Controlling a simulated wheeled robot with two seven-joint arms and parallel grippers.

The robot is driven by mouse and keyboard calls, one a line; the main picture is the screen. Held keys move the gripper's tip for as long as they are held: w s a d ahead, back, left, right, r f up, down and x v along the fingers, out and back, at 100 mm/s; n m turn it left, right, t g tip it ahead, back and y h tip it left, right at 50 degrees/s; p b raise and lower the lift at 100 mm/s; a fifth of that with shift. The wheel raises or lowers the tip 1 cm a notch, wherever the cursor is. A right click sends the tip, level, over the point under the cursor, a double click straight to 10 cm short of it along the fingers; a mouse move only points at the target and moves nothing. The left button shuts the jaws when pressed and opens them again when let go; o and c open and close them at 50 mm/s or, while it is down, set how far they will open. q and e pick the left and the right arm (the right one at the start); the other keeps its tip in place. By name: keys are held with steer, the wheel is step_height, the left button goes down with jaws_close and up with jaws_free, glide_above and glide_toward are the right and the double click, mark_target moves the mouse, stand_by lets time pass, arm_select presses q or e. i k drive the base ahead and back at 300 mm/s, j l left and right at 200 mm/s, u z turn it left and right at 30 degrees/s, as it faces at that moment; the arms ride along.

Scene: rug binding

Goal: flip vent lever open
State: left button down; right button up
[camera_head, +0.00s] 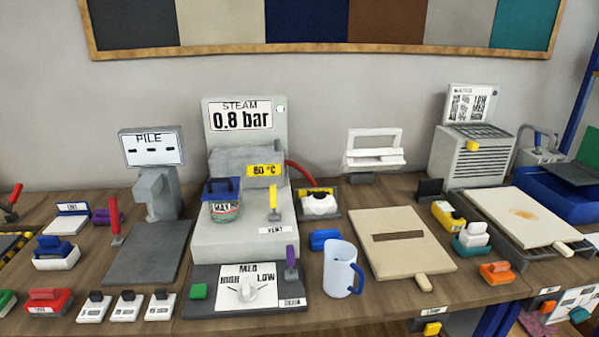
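The vent lever (273,202) is a small yellow handle on the right side of the grey steam machine (215,240). It stands roughly upright, just above a white label (276,230) reading VENT. A red hose curves behind it from the machine's upper body. The display (240,116) on top of the machine reads STEAM 0.8 bar, and a yellow tag (265,170) reads 80 °C. Neither of my grippers shows in the head view.
A lidded can (224,208) sits on the machine left of the lever. A purple lever (291,260) and a dial (248,290) are on the front panel. A pale blue mug (339,268) stands to the right, near a wooden board (400,250). A red lever (115,225) is left.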

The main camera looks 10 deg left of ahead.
mark_target(272, 193)
steer(key=i+l, duration=0.35)
steer(key=l, duration=0.2)
steer(key=i+l, duration=0.4)
steer(key=l, duration=0.1)
